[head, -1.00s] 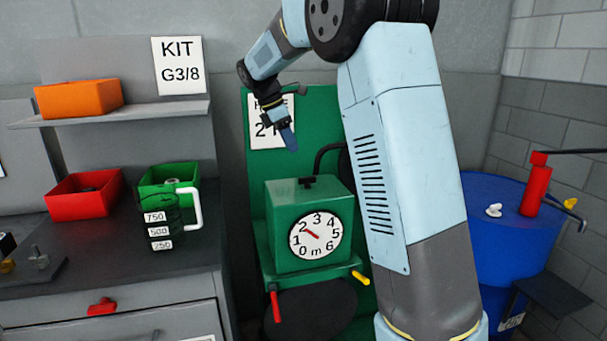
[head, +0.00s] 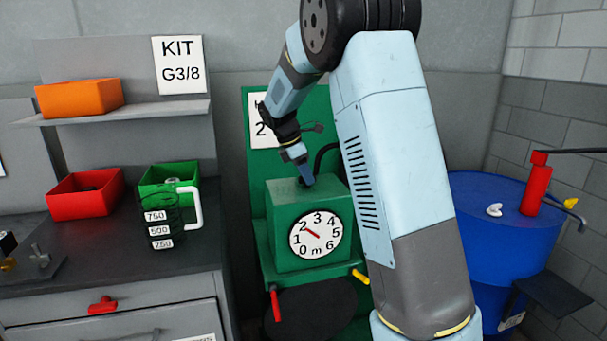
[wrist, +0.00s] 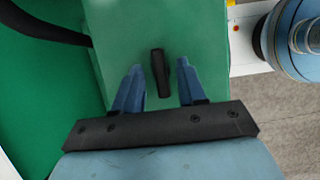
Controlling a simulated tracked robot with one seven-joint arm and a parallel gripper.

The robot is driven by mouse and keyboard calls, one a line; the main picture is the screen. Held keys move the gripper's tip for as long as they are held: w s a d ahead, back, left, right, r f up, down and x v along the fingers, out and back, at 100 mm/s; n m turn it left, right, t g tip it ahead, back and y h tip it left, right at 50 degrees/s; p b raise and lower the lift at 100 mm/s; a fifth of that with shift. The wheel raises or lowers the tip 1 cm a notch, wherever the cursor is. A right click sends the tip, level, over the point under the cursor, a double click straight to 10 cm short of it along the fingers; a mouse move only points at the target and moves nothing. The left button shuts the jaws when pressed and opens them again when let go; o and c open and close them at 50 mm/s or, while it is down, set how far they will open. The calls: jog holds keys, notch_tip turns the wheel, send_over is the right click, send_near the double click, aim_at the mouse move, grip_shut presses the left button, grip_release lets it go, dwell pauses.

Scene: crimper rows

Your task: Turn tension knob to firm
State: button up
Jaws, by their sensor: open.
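The tension knob is a small black bar (wrist: 160,74) on the top face of a green box (head: 292,240). The box has a round white dial (head: 316,234) with a red needle between 1 and 2. My gripper (head: 306,182) is above the box top, pointing down at the knob, which it largely hides in the head view. In the wrist view my gripper (wrist: 160,66) is open, with one blue finger on each side of the bar and a gap on both sides. The bar is roughly in line with the fingers. I see no firm mark.
A black curved hose (head: 326,158) rises behind the box. Red (head: 275,306) and yellow (head: 360,276) handles stick out below it. A bench with a green bin (head: 160,174) and a jug stands left; a blue drum (head: 480,230) stands right.

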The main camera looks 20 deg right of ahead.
jog(key=shift+c, duration=0.4)
grip_shut()
jog(key=shift+a, duration=0.15)
